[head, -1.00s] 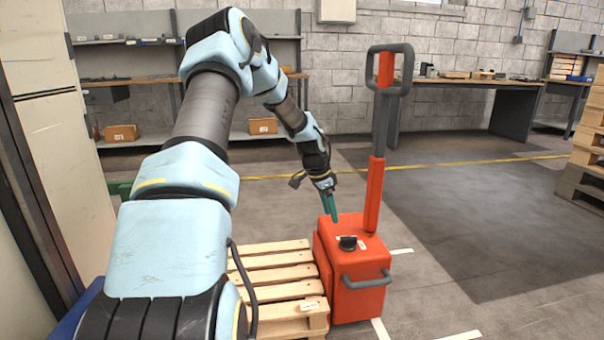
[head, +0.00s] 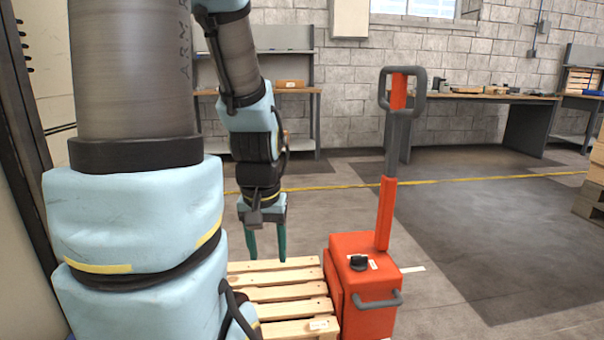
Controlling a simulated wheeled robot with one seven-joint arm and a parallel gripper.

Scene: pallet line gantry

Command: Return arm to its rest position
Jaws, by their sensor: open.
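My gripper (head: 267,246) hangs at the end of my arm, its two green fingers pointing down and spread apart, with nothing between them. In the head view it appears over the far end of a wooden pallet (head: 285,293), left of the red pallet jack (head: 362,308). How high the fingertips are above the pallet is hard to tell. My arm fills the left of the view and hides part of the pallet.
The jack's upright handle (head: 392,150) rises to the right of my gripper. A workbench (head: 460,97) stands along the back wall, and stacked pallets (head: 590,190) are at the right edge. The floor between has open room, crossed by a yellow line (head: 480,179).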

